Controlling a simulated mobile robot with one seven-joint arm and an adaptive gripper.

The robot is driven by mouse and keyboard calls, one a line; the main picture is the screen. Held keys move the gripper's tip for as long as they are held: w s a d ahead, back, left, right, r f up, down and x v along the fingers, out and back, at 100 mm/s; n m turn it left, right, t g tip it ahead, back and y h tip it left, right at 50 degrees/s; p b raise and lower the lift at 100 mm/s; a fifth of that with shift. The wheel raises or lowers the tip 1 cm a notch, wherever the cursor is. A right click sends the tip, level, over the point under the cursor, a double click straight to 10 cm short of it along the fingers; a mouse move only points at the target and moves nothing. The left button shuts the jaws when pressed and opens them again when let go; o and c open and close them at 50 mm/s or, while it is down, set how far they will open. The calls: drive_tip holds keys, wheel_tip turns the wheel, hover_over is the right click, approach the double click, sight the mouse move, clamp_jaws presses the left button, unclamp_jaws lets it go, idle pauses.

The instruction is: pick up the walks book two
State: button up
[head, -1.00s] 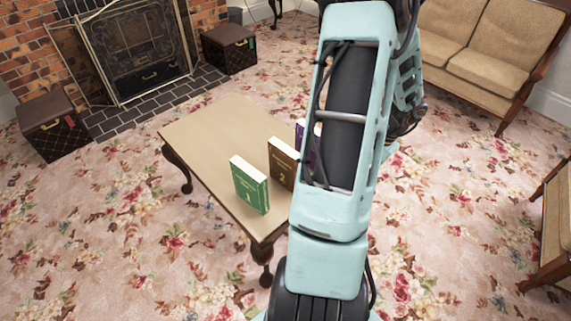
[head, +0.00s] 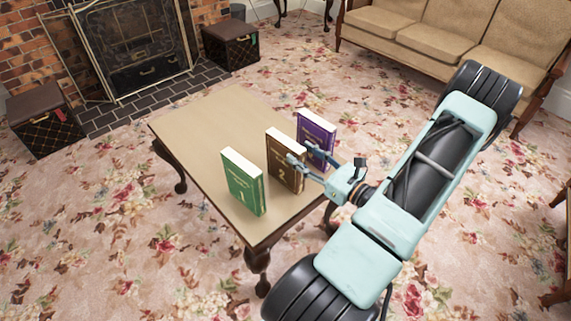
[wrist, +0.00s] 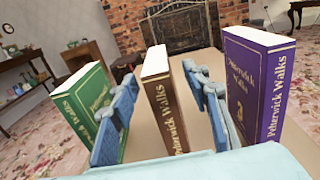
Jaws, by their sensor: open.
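The walks book two is the brown book marked 2 (head: 284,182), standing upright on a wooden table (head: 205,115) between two other books. In the wrist view the brown book (wrist: 160,108) shows its spine with "Petherwick Walks". My gripper (head: 302,155) is open at the brown book. In the wrist view one blue finger is in the gap on its left and the other in the gap on its right, with the spine between them. I cannot tell whether either finger touches it.
A green book marked 1 (head: 242,184) stands close on the left, and a purple book (head: 316,136) close on the right. The table's far half is clear. A fireplace screen (head: 135,50), dark boxes (head: 230,45) and a tan sofa (head: 440,35) stand farther off.

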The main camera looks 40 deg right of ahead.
sight(285, 140)
drive_tip(key=shift+w+a+r+b, duration=0.1)
drive_tip(key=shift+w+a+b, duration=0.15)
drive_tip(key=shift+w, duration=0.9)
drive_tip(key=shift+w+a+r+b, duration=0.1)
drive_tip(key=shift+w+a+b, duration=0.15)
drive_tip(key=shift+w, duration=0.95)
drive_tip(key=shift+w+a+b, duration=0.15)
drive_tip(key=shift+w+b, duration=0.2)
drive_tip(key=shift+w, duration=0.8)
clamp_jaws()
